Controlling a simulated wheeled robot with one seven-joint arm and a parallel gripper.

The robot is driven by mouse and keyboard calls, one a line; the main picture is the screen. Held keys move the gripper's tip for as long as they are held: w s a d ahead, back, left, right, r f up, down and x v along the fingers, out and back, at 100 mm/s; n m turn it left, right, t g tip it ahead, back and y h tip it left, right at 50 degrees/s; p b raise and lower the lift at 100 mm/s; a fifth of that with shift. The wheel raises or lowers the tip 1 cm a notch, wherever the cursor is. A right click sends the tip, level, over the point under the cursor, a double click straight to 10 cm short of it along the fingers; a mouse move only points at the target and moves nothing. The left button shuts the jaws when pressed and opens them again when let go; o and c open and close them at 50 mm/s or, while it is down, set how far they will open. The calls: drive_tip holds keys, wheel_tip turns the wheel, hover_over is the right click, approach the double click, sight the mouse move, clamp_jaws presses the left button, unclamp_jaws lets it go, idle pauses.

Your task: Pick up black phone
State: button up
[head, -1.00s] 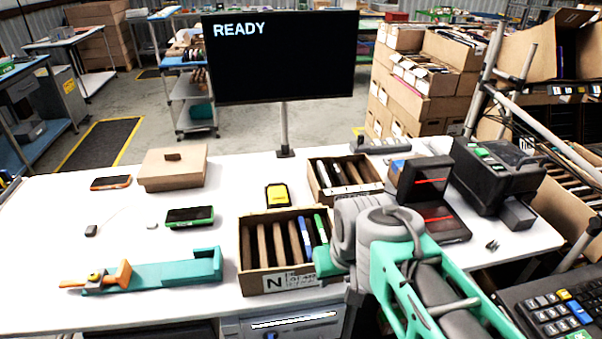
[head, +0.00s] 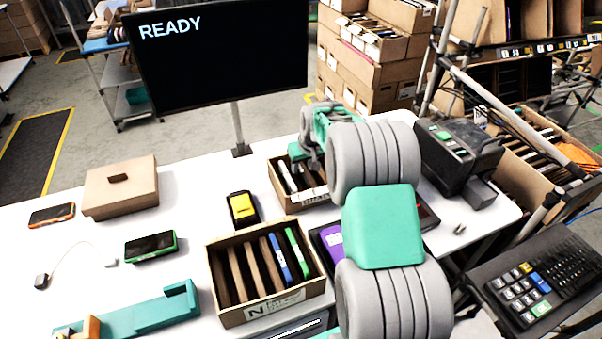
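My gripper (head: 303,162) is over the back carton (head: 292,207), at the far side of the table. My arm hides part of this carton, and I cannot tell whether the fingers are open or shut. The carton holds upright thin items, one white (head: 287,178) and some dark; I cannot make out clearly which is a black phone. Two dark-screened phones lie flat on the table, one with an orange edge (head: 52,215) and one with a green edge (head: 150,247).
The front carton (head: 273,311) holds brown dividers plus a blue and a green item. A black printer-like machine (head: 458,160) is at right.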

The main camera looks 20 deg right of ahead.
drive_tip(key=shift+x, duration=1.05)
clamp_jaws()
drive_tip(key=shift+r, duration=0.1)
